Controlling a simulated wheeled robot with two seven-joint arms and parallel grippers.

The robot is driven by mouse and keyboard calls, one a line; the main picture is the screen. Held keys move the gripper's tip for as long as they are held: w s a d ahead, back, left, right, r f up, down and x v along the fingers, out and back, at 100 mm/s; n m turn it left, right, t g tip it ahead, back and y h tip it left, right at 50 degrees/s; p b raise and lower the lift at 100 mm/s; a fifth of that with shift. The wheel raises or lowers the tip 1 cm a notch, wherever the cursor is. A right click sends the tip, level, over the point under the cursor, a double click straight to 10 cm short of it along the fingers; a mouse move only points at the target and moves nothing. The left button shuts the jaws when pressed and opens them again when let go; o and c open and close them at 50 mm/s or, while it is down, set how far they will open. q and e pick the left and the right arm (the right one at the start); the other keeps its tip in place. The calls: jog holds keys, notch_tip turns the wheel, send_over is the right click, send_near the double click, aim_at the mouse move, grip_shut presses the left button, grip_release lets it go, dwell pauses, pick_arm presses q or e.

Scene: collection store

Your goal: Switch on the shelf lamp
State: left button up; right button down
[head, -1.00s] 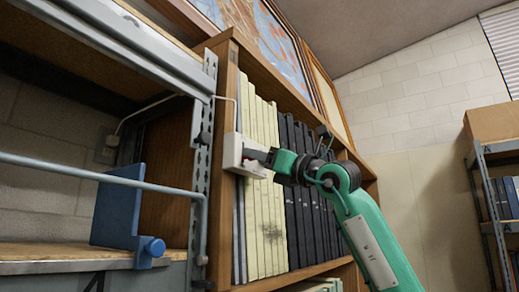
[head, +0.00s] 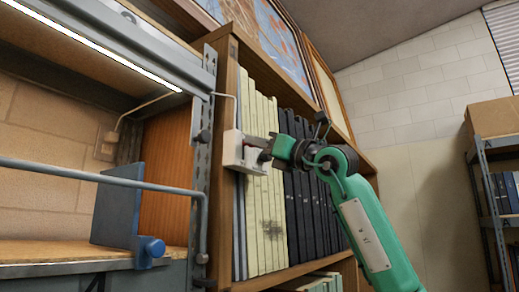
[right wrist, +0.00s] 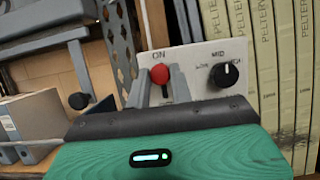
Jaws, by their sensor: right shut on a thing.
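The shelf lamp (head: 112,51) is a strip under the grey metal beam at upper left in the head view, and it is lit. Its white switch box (head: 232,151) sits on the wooden bookcase's front edge. The box also shows in the right wrist view (right wrist: 205,55), with a red-tipped lever (right wrist: 160,73) under the word ON and a black dial (right wrist: 224,75) marked LOW and MID. My right gripper (head: 260,149) is at the box, shut on the red-tipped lever. The lever's lower part is partly hidden by the gripper. My left gripper is not in view.
Pale and black binders (head: 262,205) stand in the bookcase close behind the box. A grey rail (head: 100,177) and a blue bookend (head: 118,215) are at left. Framed pictures (head: 265,40) lean above. Another shelf with a carton (head: 495,117) stands at far right.

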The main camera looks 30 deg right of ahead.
jog(key=shift+s+d+r, duration=0.1)
jog(key=shift+s+r, duration=0.05)
jog(key=shift+r, duration=0.15)
jog(key=c, duration=1.2)
grip_release()
jog(key=shift+c, duration=0.2)
jog(key=b+v, duration=0.8)
jog(key=v, duration=0.5)
jog(key=shift+s+f, duration=0.2)
jog(key=shift+f, duration=0.05)
jog(key=shift+d, duration=0.1)
